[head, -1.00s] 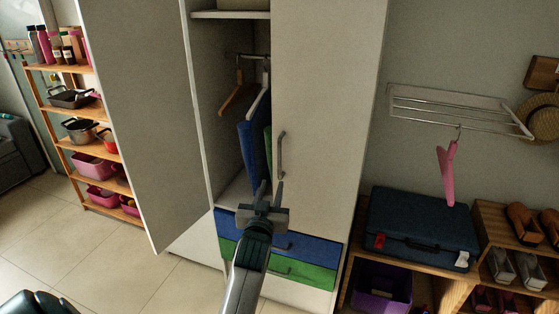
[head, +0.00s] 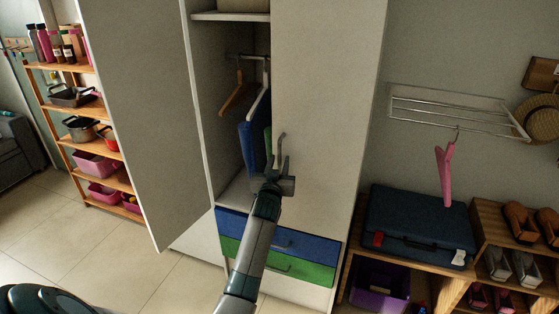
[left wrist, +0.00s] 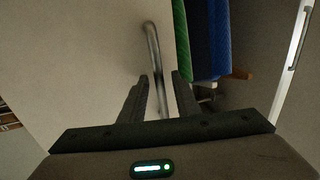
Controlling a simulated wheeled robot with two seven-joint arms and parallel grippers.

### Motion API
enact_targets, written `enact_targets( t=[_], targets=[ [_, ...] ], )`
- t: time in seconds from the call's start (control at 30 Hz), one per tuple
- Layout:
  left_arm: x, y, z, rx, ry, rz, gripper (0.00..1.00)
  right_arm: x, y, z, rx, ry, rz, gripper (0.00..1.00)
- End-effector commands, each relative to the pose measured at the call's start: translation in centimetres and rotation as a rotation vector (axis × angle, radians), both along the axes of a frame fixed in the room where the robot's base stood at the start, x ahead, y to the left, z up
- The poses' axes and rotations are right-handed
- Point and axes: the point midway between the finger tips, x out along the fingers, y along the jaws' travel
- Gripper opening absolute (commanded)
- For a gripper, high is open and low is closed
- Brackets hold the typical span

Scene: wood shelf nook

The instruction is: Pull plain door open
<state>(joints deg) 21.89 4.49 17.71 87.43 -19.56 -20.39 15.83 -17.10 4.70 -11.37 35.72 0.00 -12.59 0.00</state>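The plain pale door (head: 330,110) is the right-hand door of the wardrobe and looks closed. Its vertical metal bar handle (head: 281,141) is near its left edge. My left gripper (head: 278,163) is at the lower part of this handle. In the left wrist view the handle (left wrist: 153,45) runs down between the two dark fingers of my left gripper (left wrist: 160,82). The fingers stand apart on either side of the bar, with small gaps visible. The gripper hides the handle's lower end in the head view. My right gripper is not in view.
The left wardrobe door (head: 145,110) stands open. Inside, blue and green clothes (head: 252,145) hang beside the plain door. A blue drawer (head: 318,247) and a green drawer (head: 305,270) are below. A shoe shelf (head: 488,215) with a blue suitcase (head: 420,225) stands right.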

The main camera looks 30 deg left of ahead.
Motion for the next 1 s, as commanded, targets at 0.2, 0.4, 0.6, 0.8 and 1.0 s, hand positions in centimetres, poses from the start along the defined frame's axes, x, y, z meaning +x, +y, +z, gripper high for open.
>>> enact_targets(
  t=[0.2, 0.4, 0.6, 0.8, 1.0],
  targets=[
    [0.74, 0.36, -0.01, -0.001, 0.000, 0.000, 0.29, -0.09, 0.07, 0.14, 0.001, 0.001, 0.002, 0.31],
    [0.76, 0.36, -0.01, -0.001, 0.000, 0.000, 0.29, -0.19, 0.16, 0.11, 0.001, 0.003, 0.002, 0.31],
    [0.75, 0.35, 0.00, -0.001, 0.000, 0.000, 0.00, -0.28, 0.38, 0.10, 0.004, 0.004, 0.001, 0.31],
    [0.74, 0.33, -0.01, -0.001, 0.000, 0.000, 0.00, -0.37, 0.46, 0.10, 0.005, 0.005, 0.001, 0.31],
    [0.63, 0.19, -0.03, -0.002, -0.001, 0.010, 0.00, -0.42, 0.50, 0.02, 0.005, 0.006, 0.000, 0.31]
  ],
)
